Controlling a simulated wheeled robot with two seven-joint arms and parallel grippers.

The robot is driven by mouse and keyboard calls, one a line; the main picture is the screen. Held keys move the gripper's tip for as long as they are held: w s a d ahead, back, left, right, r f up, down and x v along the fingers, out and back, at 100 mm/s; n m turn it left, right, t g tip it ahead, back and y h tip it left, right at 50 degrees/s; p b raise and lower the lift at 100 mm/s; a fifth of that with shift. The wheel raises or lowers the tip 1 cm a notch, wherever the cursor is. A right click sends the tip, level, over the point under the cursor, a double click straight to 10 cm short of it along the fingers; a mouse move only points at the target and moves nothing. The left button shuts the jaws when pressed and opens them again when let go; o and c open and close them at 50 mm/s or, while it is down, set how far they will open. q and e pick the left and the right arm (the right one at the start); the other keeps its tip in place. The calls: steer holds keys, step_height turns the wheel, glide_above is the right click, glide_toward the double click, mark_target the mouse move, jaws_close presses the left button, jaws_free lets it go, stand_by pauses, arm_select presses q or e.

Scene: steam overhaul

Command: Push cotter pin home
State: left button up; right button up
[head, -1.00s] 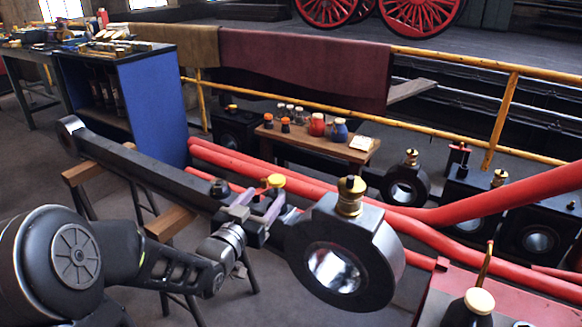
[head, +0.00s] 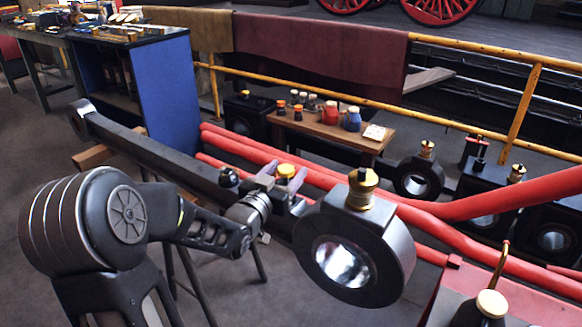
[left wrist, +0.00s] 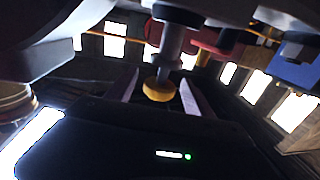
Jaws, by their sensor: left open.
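A long black connecting rod (head: 165,155) runs from the upper left to a large round end (head: 400,250) with a bright bore. A yellow-capped grey pin (head: 286,171) stands on the rod short of that end; I cannot tell for sure that it is the cotter pin. My left gripper (head: 281,183) is open, its two pale fingers on either side of the yellow cap. In the left wrist view the yellow cap (left wrist: 159,90) shows between the fingers, with no clear contact. The pin's lower part is hidden in the head view. My right gripper is not in view.
A brass oil cup (head: 362,188) tops the round end, right of the gripper. A small black fitting (head: 228,178) is just left of it. Red pipes (head: 250,145) run behind the rod. A wooden bench (head: 335,133) with jars and a blue cabinet (head: 165,90) stand farther back.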

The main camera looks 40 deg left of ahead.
arm_select(q)
steer(key=shift+w+a, duration=0.15)
steer(key=shift+w, duration=0.6)
steer(key=shift+w+a, duration=0.1)
steer(key=shift+w, duration=0.6)
steer(key=shift+c, duration=0.4)
jaws_close()
